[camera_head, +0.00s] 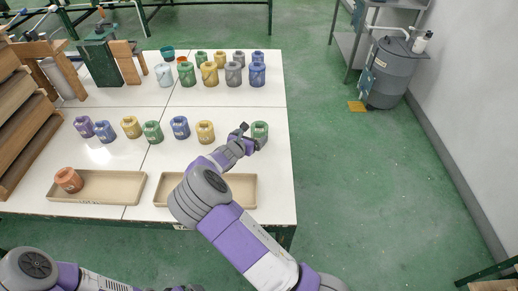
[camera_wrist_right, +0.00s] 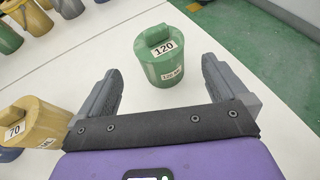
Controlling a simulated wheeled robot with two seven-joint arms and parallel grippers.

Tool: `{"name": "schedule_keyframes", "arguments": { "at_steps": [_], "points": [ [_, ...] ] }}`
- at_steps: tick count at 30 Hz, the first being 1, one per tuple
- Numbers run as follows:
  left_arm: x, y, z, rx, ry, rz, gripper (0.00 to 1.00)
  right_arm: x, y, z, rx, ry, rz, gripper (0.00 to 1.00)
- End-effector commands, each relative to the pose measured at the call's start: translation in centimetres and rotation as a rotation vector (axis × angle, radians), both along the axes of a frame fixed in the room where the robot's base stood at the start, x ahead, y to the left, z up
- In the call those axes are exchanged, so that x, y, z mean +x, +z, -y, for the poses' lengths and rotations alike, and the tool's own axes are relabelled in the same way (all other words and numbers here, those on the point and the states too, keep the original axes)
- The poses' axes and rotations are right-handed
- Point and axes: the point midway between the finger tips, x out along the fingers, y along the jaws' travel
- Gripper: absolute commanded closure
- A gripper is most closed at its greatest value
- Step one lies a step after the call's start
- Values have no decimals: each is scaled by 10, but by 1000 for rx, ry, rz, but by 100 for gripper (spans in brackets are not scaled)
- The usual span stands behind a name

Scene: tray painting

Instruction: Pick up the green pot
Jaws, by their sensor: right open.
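A green pot (camera_head: 260,129) with a lid stands upright at the right edge of the white table. In the right wrist view this green pot (camera_wrist_right: 163,58) carries labels, one reading 120. My right gripper (camera_head: 248,137) is beside it, on its near-left side. In the wrist view my right gripper (camera_wrist_right: 160,84) is open, with one finger on either side of the pot's near side; nothing is clamped. Other green pots stand in the front row (camera_head: 152,132) and back rows (camera_head: 187,76). My left arm shows at the bottom left, its gripper out of view.
A yellow pot (camera_head: 205,132) marked 70 stands left of the gripper. Two beige trays (camera_head: 100,198) lie at the table's front; the right tray (camera_head: 238,190) is partly behind my arm. An orange pot (camera_head: 68,180) sits in the left one. Several coloured pots fill the back rows.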

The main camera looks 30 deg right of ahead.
Motion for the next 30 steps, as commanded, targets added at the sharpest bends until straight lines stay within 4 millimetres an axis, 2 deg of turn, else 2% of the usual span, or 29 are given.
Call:
{"name": "schedule_keyframes", "arguments": {
  "at_steps": [1, 6, 11, 24, 30],
  "points": [
    [0, -20, 0, 0, 0, 1, 0, 0, -19, 0, 1, 0, 1, 0],
    [0, -37, 0, 0, 0, 1, 0, 0, -36, 0, 1, 0, 1, 0],
    [0, -41, 0, 0, -1, 1, 0, 4, -42, 7, 0, -2, 2, 0],
    [0, -56, 0, 0, 0, 1, 0, 35, -65, 50, 1, -2, 2, 0],
    [0, -57, 0, 0, 0, 1, 0, 41, -67, 57, 1, 0, 2, 0]
  ]
}}
